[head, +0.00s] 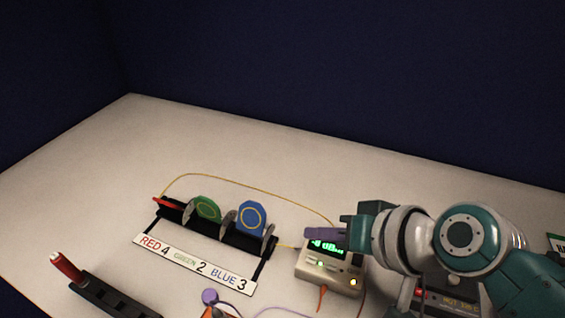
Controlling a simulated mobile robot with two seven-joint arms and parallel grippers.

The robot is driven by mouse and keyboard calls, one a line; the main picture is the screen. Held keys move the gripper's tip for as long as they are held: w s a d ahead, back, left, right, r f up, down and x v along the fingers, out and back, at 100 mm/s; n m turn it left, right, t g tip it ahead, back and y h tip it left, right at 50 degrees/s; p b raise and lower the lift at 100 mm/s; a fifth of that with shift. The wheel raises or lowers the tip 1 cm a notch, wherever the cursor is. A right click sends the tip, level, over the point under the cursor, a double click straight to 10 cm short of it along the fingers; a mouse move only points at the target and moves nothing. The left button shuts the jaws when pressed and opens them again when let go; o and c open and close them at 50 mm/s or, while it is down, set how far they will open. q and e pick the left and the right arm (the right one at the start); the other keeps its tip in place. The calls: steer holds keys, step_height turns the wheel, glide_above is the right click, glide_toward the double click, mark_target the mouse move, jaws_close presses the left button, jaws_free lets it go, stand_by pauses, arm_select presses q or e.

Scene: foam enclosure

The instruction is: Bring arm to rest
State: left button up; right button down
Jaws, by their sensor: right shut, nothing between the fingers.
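My right gripper (327,234) comes in from the right on a teal and white arm. Its purple-grey fingers point left, are shut and hold nothing. In the picture they overlap the top of a beige meter box (318,272) with a green lit display; whether they touch it cannot be told. My left gripper is not in view.
A black rack (231,238) holds a green disc (207,208) and a blue disc (251,218) behind a label strip (193,265). A black slotted holder (110,294) with a red cylinder (67,267) is at lower left. A yellow cable (240,184) loops behind the rack. The back table is clear.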

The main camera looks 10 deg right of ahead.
stand_by(0.5)
steer(key=shift+s, duration=0.35)
steer(key=s+d+r+n+g+h, duration=0.25)
steer(key=s+r, duration=0.25)
steer(key=s, duration=0.5)
steer(key=s+d+r+n+g+h, duration=0.2)
steer(key=s+d+r, duration=0.2)
steer(key=s, duration=0.5)
step_height(320, 180, up, 32)
steer(key=p, duration=3.1)
steer(key=shift+w+p, duration=0.2)
steer(key=shift+p, duration=0.2)
steer(key=shift+f, duration=0.15)
